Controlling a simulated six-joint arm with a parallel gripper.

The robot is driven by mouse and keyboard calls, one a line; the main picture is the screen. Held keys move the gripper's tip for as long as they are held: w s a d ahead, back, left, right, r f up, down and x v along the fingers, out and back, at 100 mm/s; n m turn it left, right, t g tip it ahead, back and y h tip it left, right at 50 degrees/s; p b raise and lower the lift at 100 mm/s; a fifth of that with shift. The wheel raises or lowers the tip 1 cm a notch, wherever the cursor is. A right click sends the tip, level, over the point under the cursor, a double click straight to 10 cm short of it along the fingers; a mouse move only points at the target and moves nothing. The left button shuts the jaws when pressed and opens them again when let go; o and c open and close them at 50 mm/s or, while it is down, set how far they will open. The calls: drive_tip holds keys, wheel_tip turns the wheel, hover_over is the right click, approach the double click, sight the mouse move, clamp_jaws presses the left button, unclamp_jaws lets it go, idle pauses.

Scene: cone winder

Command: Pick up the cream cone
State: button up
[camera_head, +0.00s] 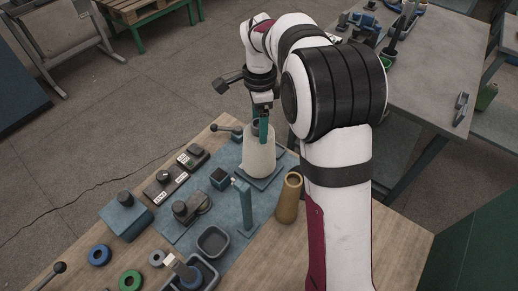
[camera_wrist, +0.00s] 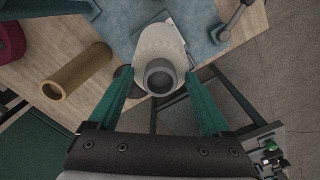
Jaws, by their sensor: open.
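The cream cone (camera_head: 258,158) stands upright on a dark square base at the far part of the blue mat, with a grey top end. In the wrist view the cone (camera_wrist: 157,43) is seen from above, its grey ring-shaped top (camera_wrist: 160,77) facing the camera. My gripper (camera_head: 264,131) is over the top of the cone, its green fingers pointing down. In the wrist view my gripper (camera_wrist: 160,78) is open, with one finger on each side of the cone's top and visible gaps. In the head view the fingers overlap the cone's top, so contact is not clear there.
A brown tube (camera_head: 289,198) stands right of the cone. A blue post (camera_head: 244,205) rises in front of it. A black-knobbed lever (camera_head: 222,128) is close behind left. Dark switch blocks (camera_head: 165,186) and a grey tray (camera_head: 213,241) lie nearer.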

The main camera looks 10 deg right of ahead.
clamp_jaws()
drive_tip(key=shift+r, duration=0.1)
idle(0.3)
drive_tip(key=shift+r, duration=0.35)
drive_tip(key=r, duration=0.2)
drive_tip(key=d+r, duration=0.1)
drive_tip(key=r, duration=0.1)
drive_tip(key=shift+s, duration=0.15)
drive_tip(key=s+d+r, duration=0.5)
drive_tip(key=d+r, duration=0.4)
drive_tip(key=r, duration=0.3)
drive_tip(key=shift+d+r, duration=0.2)
drive_tip(key=shift+r, duration=0.05)
